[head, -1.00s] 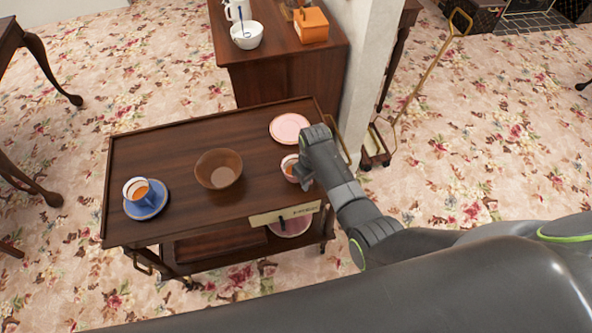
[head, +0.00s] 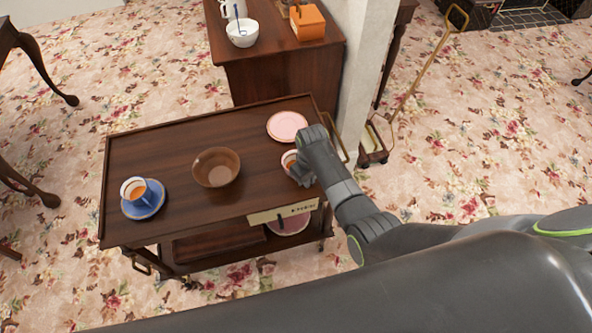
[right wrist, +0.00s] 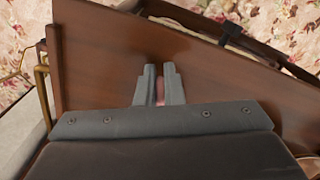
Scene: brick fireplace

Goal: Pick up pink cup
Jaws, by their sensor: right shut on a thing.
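The pink cup (head: 288,160) is at the right end of the dark wooden cart's top, mostly hidden behind my right gripper. Its rim and an orange-brown inside show. My right gripper (head: 298,178) points down at the cup and is shut on it. In the right wrist view, the two grey fingers (right wrist: 159,88) are close together with a thin strip of pink between them. I cannot tell whether the cup is touching the cart top. My left gripper is not in view.
On the cart (head: 160,165) are a pink plate (head: 287,126) behind the gripper, a brown bowl (head: 216,168) in the middle, and a blue cup (head: 135,190) on a blue saucer at left. A white post (head: 362,90) and a cabinet (head: 280,78) stand behind.

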